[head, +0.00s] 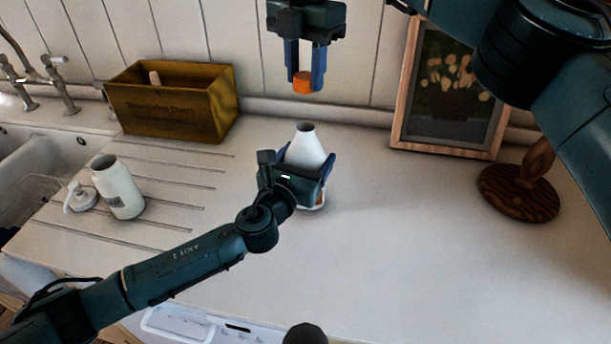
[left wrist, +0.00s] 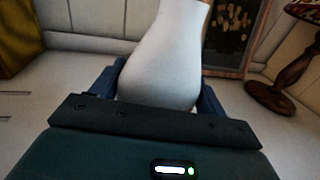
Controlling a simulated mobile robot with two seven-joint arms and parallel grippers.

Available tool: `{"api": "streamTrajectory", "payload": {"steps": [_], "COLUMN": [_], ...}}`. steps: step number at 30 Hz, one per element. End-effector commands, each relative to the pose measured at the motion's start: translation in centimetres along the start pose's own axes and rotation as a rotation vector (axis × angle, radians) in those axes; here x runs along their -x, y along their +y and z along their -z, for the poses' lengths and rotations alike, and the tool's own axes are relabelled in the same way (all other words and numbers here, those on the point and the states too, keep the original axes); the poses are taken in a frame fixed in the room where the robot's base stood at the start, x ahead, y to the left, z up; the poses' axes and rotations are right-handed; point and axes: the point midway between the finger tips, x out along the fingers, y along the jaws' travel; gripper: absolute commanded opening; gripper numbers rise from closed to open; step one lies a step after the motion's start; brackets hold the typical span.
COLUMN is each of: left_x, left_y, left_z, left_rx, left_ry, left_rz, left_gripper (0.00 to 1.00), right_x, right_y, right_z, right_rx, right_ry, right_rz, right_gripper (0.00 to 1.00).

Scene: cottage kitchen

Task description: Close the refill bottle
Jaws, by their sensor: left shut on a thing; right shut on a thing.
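A white refill bottle (head: 306,149) with a tapered neck and open top stands upright on the counter. My left gripper (head: 304,176) is shut around its body from the front. The bottle also fills the middle of the left wrist view (left wrist: 168,62), between the blue fingers. My right gripper (head: 304,80) hangs above and a little behind the bottle, pointing down. It is shut on an orange cap (head: 302,84), which is apart from the bottle neck. The far side of the bottle is hidden.
A cream pump bottle (head: 118,188) without its top and a white pump head (head: 79,198) are on the draining grooves at left. A wooden box (head: 172,104), a framed picture (head: 447,90) and a round wooden lamp base (head: 519,191) stand farther back. The front right counter is clear.

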Motion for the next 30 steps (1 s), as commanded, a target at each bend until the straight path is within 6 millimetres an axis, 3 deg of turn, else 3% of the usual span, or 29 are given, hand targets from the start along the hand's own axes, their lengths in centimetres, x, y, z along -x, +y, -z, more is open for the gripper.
{"api": "streamTrajectory", "payload": {"steps": [6,16,30], "left_x": [0.0,0.0,0.0], "left_y": [0.0,0.0,0.0], "left_z": [0.1,0.0,0.1], "left_rx": [0.000,0.000,0.000], "left_ry": [0.001,0.001,0.001], "left_rz": [-0.001,-0.001,-0.001], "left_gripper": [0.33,0.33,0.33], "right_x": [-0.4,-4.7,-4.9], "right_y": [0.0,0.0,0.0], "right_z": [0.0,-0.1,-0.1], "right_rx": [0.000,0.001,0.000], "right_ry": [0.001,0.005,0.004], "right_rz": [0.001,0.002,0.001], "right_gripper": [0.13,0.13,0.13]}}
